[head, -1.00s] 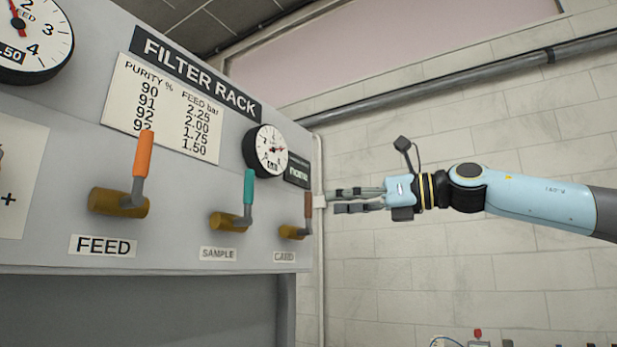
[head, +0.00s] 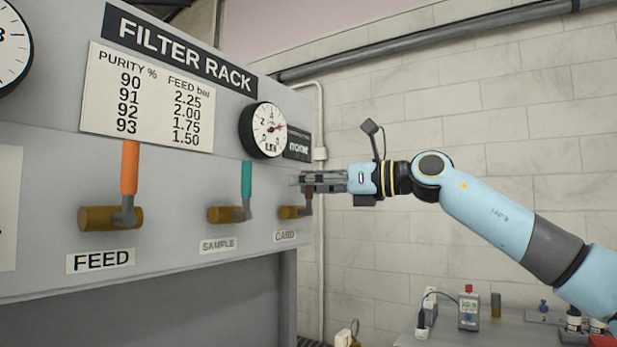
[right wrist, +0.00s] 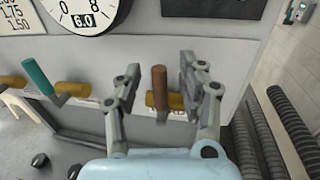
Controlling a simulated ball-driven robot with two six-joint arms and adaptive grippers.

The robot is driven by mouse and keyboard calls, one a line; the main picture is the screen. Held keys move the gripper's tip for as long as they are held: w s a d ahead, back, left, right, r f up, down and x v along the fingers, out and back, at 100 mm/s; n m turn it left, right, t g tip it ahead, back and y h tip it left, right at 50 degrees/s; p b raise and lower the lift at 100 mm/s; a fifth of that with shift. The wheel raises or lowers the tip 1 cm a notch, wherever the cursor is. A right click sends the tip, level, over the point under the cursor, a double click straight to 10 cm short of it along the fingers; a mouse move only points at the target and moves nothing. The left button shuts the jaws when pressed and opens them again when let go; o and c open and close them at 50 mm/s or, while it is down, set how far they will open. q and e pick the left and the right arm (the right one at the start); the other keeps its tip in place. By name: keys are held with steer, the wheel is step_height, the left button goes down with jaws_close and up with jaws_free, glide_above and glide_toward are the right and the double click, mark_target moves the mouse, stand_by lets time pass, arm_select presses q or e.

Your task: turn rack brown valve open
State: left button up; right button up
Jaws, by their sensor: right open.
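The brown valve handle (right wrist: 160,90) stands between the two open fingers of my right gripper (right wrist: 158,90) in the right wrist view, with a gap on each side. Its brass body (head: 292,212) is on the rack front above the CARD label (head: 285,236). In the head view my right gripper (head: 318,182) reaches in from the right and covers most of the brown handle. Only the handle's lower end shows there, going up from the brass body. My left gripper is not in view.
The teal SAMPLE valve (head: 246,190) and orange FEED valve (head: 130,180) have upright handles to the left. A bench (head: 460,338) with small instruments stands at lower right.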

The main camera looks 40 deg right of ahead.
jaws_close()
steer(key=shift+w+a+f, duration=0.1)
steer(key=shift+w, duration=0.1)
stand_by(0.5)
